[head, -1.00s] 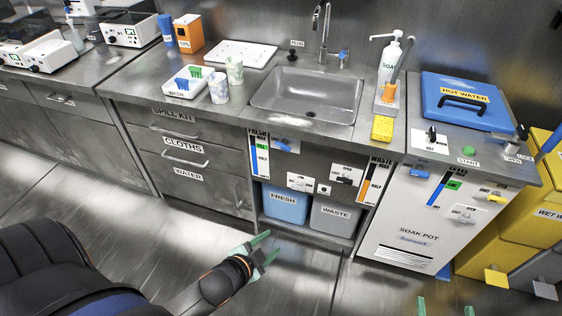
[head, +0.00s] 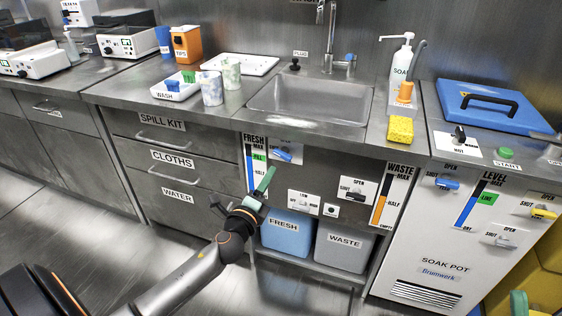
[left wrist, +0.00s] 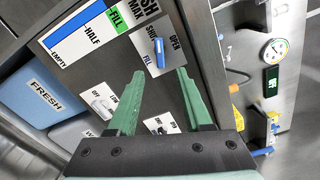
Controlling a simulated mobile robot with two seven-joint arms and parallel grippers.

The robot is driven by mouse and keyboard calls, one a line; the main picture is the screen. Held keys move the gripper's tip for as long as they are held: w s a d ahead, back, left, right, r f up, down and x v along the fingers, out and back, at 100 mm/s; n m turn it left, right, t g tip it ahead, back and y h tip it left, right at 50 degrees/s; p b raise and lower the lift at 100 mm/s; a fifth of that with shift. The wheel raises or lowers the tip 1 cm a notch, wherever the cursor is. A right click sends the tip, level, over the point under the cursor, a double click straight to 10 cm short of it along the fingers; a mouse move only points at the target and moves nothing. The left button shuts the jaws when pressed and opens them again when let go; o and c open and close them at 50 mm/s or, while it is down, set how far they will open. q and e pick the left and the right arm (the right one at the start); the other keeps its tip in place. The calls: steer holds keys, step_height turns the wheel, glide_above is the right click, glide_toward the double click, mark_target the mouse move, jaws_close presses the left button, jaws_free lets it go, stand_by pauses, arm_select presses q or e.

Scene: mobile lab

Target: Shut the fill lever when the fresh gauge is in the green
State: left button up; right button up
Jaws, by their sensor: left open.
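The fresh gauge (head: 250,165) is a white panel under the counter with a blue column and a green FILL band; it also shows in the left wrist view (left wrist: 88,27). The column reaches high, near the band; its exact level is hard to tell. The fill lever (head: 283,155) is a small blue handle on a SHUT/OPEN plate right of the gauge. In the left wrist view the lever (left wrist: 159,52) appears between my fingertips, beyond them; its setting is unclear. My left gripper (head: 243,187) is open and empty. One green finger of my right gripper (head: 518,303) shows at the lower right.
The FRESH crate (head: 286,236) and WASTE crate (head: 342,248) stand below. More levers (head: 357,190) and the waste gauge (head: 391,198) are to the right. The soak pot (head: 440,262) bounds the right side; drawers (head: 175,160) the left. The sink (head: 310,98) is above.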

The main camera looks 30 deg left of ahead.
mark_target(281, 157)
arm_select(q)
steer(key=b+x, duration=0.2)
steer(key=x, duration=0.8)
steer(key=shift+w, duration=0.25)
steer(key=shift+c, duration=0.2)
jaws_close()
steer(key=shift+f, duration=0.1)
